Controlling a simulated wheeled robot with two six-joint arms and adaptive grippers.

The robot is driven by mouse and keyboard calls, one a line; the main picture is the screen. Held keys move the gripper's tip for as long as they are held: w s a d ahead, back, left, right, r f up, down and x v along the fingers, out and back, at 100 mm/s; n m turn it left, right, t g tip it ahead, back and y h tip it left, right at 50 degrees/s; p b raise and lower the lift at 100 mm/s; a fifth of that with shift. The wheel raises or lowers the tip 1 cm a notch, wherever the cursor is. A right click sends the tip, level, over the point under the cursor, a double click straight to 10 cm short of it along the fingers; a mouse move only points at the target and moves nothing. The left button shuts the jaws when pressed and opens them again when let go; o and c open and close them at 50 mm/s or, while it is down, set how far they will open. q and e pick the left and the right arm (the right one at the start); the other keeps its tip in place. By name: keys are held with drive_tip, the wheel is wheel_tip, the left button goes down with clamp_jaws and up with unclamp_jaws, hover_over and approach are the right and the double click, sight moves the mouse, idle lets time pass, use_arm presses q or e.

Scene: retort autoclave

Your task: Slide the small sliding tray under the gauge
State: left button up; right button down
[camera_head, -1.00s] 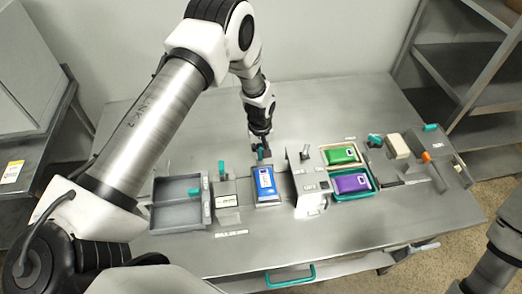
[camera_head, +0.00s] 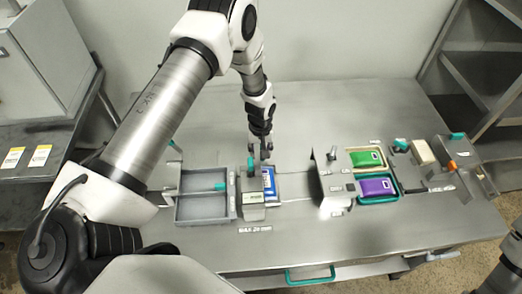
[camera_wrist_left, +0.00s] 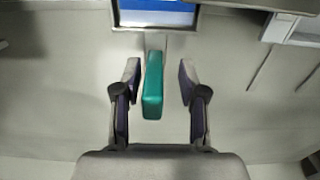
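The small sliding tray (camera_wrist_left: 128,29) carries a blue pouch (camera_head: 270,184). Its teal handle (camera_wrist_left: 153,85) stands between my left fingers in the left wrist view. In the head view the pouch lies close against the gauge (camera_head: 253,198), a grey block with a white label and a teal knob, which covers part of its left side. My left gripper (camera_head: 266,156) is at the tray's far side. In the wrist view (camera_wrist_left: 158,80) it is open around the handle, with a gap on both sides. My right gripper is out of view.
A grey two-part bin (camera_head: 204,208) stands left of the gauge. An upright grey panel (camera_head: 330,180) stands to the right, beside trays with a green pouch (camera_head: 367,159) and a purple pouch (camera_head: 376,186). The table behind the tray is clear.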

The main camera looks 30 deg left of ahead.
use_arm(q)
drive_tip(key=shift+d+r, duration=0.1)
drive_tip(key=shift+r, duration=0.3)
wheel_tip(320, 180, up, 11)
drive_tip(key=shift+r, duration=0.15)
drive_tip(key=shift+o, duration=1.2)
drive_tip(key=f+m+b, duration=0.1)
drive_tip(key=m+b, duration=0.2)
drive_tip(key=m, duration=0.3)
drive_tip(key=f+m+b, duration=0.1)
drive_tip(key=m+b, duration=0.1)
drive_tip(key=m, duration=0.4)
drive_tip(key=f+m+b, duration=0.2)
drive_tip(key=m+b, duration=0.1)
drive_tip(key=m, duration=0.3)
drive_tip(key=shift+d+b, duration=0.2)
drive_tip(key=shift+b, duration=0.15)
drive_tip(key=shift+w, duration=0.2)
drive_tip(key=shift+f, duration=0.2)
wheel_tip(320, 180, down, 6)
drive_tip(key=shift+r+p, duration=0.1)
drive_tip(key=shift+p, duration=0.8)
drive_tip(key=shift+f, duration=0.55)
drive_tip(key=shift+s, duration=0.1)
drive_tip(key=shift+c, duration=0.3)
